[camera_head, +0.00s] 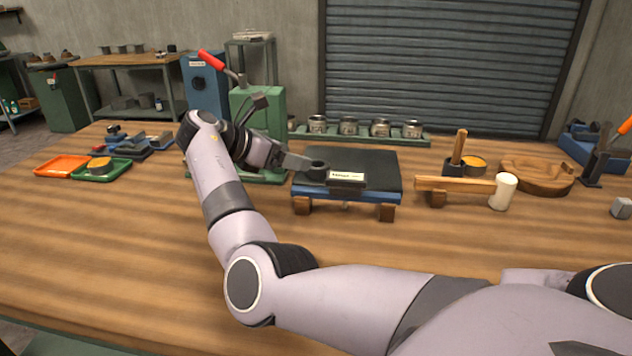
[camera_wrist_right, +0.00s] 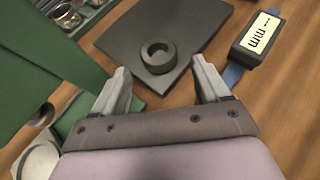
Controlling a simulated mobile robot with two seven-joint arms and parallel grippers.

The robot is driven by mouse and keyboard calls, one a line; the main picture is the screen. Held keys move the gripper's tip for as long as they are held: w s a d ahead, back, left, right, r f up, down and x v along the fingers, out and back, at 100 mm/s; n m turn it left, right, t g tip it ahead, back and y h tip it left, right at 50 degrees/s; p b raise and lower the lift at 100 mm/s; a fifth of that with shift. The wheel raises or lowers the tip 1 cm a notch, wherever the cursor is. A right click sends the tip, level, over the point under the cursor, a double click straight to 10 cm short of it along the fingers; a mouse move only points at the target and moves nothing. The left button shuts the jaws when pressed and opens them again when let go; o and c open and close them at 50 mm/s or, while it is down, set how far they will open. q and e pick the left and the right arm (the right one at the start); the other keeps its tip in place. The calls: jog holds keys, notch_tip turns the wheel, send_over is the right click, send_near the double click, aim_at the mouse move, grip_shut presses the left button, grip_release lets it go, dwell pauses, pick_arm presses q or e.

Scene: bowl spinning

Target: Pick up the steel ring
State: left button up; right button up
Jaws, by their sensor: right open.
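The steel ring (camera_wrist_right: 158,66) is a dark grey ring lying flat on a dark plate (camera_wrist_right: 120,30). In the head view the ring (camera_head: 318,175) sits near the left part of the plate (camera_head: 370,165), partly behind my gripper. My right gripper (camera_head: 308,163) is open and empty at the ring. In the right wrist view its two fingertips (camera_wrist_right: 160,74) are spread, and the ring lies ahead of and between them, with no finger clearly touching it. My left gripper is not in view.
A labelled black display block (camera_head: 346,180) stands just right of the ring. A green press (camera_head: 258,115) with a red handle rises close behind my wrist. Tins (camera_head: 348,126) line the back. A mallet (camera_head: 455,185) lies at right. The front bench is clear.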

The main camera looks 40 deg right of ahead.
aim_at(322, 165)
jog(key=shift+d+f, duration=0.2)
jog(key=shift+f, duration=0.5)
jog(key=x, duration=0.6)
jog(key=shift+d+b, duration=0.35)
jog(key=shift+d, duration=0.15)
jog(key=shift+w+r, duration=0.1)
jog(key=shift+r, duration=0.05)
jog(key=c, duration=1)
